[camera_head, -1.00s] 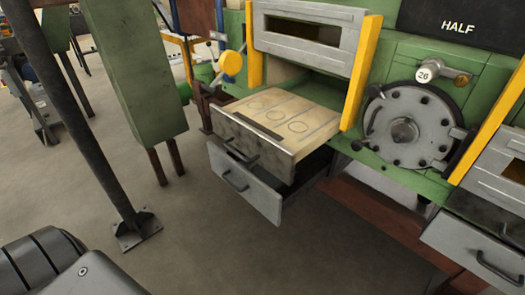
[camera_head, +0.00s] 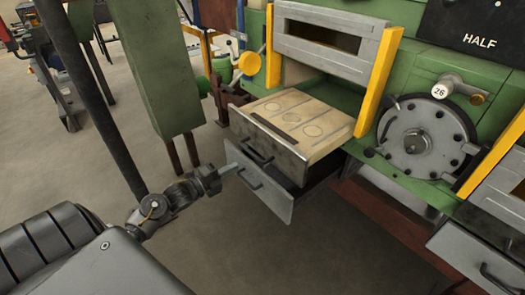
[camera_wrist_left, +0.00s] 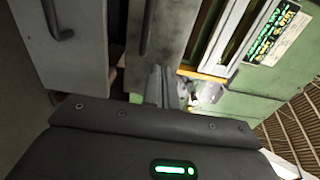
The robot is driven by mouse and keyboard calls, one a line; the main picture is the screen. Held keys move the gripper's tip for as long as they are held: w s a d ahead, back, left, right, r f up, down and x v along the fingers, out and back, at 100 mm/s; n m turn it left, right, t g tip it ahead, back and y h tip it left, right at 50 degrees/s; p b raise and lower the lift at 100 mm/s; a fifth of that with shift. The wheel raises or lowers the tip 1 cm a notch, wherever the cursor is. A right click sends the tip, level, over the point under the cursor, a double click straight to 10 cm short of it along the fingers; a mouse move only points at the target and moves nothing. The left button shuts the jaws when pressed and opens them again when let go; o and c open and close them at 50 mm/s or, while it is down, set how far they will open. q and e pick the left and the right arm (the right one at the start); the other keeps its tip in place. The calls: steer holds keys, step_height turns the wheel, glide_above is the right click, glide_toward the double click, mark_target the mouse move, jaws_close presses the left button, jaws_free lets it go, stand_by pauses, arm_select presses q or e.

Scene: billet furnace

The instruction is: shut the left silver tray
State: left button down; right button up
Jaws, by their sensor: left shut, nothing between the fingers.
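The left silver tray (camera_head: 275,197) is the lower, light grey drawer of the furnace. It stands pulled out below a darker tray (camera_head: 290,154) with a pale, ring-marked top. Its front has a dark bar handle. My left gripper (camera_head: 229,168) is shut and empty, at the left end of the silver tray's front; I cannot tell whether it touches. In the left wrist view the shut fingers (camera_wrist_left: 160,88) point at the darker tray's front (camera_wrist_left: 172,30), with the silver tray's front (camera_wrist_left: 85,50) to their left. My right gripper is not in view.
A dark post (camera_head: 85,90) and a green post (camera_head: 155,70) stand left of the trays. Yellow bars (camera_head: 378,85) frame the furnace opening. Another silver tray (camera_head: 470,262) is at the lower right. The floor (camera_head: 270,250) before the trays is clear.

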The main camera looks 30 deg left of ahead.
arm_select(q)
steer(key=p, duration=0.3)
glide_toward(269, 148)
steer(key=x, duration=0.5)
steer(key=shift+w+d, duration=0.1)
steer(key=shift+w, duration=0.1)
steer(key=shift+w+d+f+p, duration=0.1)
steer(key=shift+w+d+p, duration=0.15)
steer(key=shift+w, duration=0.4)
steer(key=shift+a, duration=0.1)
